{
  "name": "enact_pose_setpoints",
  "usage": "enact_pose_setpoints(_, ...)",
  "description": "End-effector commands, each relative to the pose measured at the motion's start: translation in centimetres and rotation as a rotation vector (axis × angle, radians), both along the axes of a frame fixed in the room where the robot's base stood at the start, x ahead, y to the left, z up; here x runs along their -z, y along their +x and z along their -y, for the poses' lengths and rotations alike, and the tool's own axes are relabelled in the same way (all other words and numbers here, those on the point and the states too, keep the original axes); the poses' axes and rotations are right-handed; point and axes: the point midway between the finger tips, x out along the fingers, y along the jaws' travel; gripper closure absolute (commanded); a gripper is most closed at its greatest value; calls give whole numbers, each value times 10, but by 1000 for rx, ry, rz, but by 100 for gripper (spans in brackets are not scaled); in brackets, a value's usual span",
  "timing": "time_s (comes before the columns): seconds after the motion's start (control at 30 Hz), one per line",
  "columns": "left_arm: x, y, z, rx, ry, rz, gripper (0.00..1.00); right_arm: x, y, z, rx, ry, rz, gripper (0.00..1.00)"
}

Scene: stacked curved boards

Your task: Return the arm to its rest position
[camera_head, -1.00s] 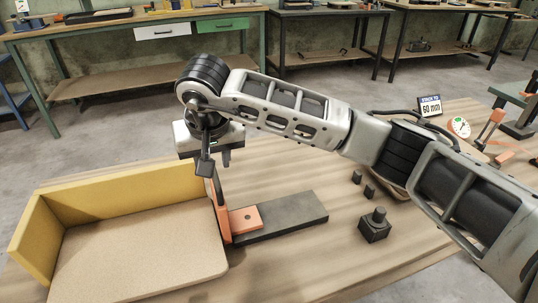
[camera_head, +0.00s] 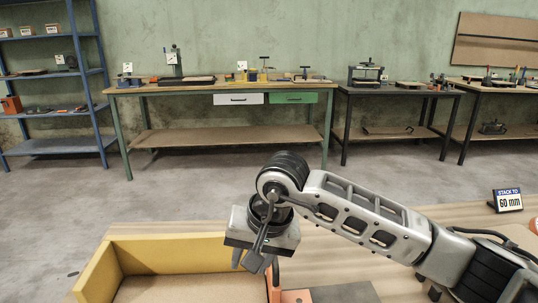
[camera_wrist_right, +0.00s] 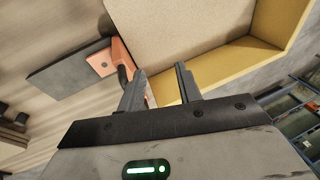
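My right arm crosses the head view from the right. Its gripper (camera_head: 255,262) points down above the bench, near the yellow corner fence (camera_head: 180,250) and an orange stop (camera_head: 274,282). In the right wrist view the gripper's fingers (camera_wrist_right: 160,84) are apart with nothing held between them. The tan board (camera_wrist_right: 190,25) lies inside the yellow fence (camera_wrist_right: 225,72), beyond the fingertips. The orange stop (camera_wrist_right: 106,64) and a dark bar (camera_wrist_right: 65,70) lie to their left. My left gripper is not in view.
A sign (camera_head: 508,200) reading "STACK TO 60 mm" stands on the bench at right. A workbench (camera_head: 220,88) with drawers, a blue shelf (camera_head: 90,75) and dark tables (camera_head: 400,90) stand along the wall. The floor between is clear.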

Motion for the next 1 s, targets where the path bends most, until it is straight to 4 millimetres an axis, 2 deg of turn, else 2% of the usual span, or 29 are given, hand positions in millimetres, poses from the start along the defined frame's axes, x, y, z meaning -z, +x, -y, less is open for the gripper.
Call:
enact_pose_setpoints(0.03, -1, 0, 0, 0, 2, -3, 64, 11, -25, -23, 26, 134, -115, 65)
enact_pose_setpoints(0.07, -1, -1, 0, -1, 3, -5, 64, 14, -41, -38, 53, 229, -198, 65)
enact_pose_setpoints(0.13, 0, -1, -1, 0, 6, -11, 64, 9, -81, -74, 152, 477, -445, 65)
enact_pose_setpoints(0.2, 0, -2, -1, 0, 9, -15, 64, -13, -114, -101, 292, 726, -745, 65)
enact_pose_setpoints(0.27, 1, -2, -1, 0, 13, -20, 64, -38, -129, -113, 431, 911, -1023, 65)
enact_pose_setpoints(0.33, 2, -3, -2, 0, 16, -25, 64, -68, -132, -113, 609, 1099, -1368, 65)
enact_pose_setpoints(0.4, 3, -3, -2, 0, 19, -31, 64, -90, -121, -99, 799, 1252, -1735, 65)
enact_pose_setpoints(0.47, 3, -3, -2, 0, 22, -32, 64, -97, -105, -78, 964, 1354, -2066, 65)
enact_pose_setpoints(0.53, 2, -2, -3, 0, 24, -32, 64, -91, -83, -45, 1152, 1441, -2467, 65)
enact_pose_setpoints(0.57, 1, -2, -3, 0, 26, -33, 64, -82, -74, -29, -1137, -1355, 2447, 65)
enact_pose_setpoints(0.63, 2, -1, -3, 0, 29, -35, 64, -50, -60, 10, -979, -1049, 2162, 65)
enact_pose_setpoints(0.73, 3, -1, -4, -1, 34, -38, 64, 8, -60, 59, -749, -707, 1783, 65)
enact_pose_setpoints(0.8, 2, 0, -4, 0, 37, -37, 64, 51, -73, 87, -596, -520, 1542, 65)
enact_pose_setpoints(0.9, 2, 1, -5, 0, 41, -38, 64, 102, -104, 116, -403, -322, 1248, 65)
enact_pose_setpoints(1.0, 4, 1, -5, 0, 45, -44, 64, 138, -136, 133, -251, -188, 1026, 65)
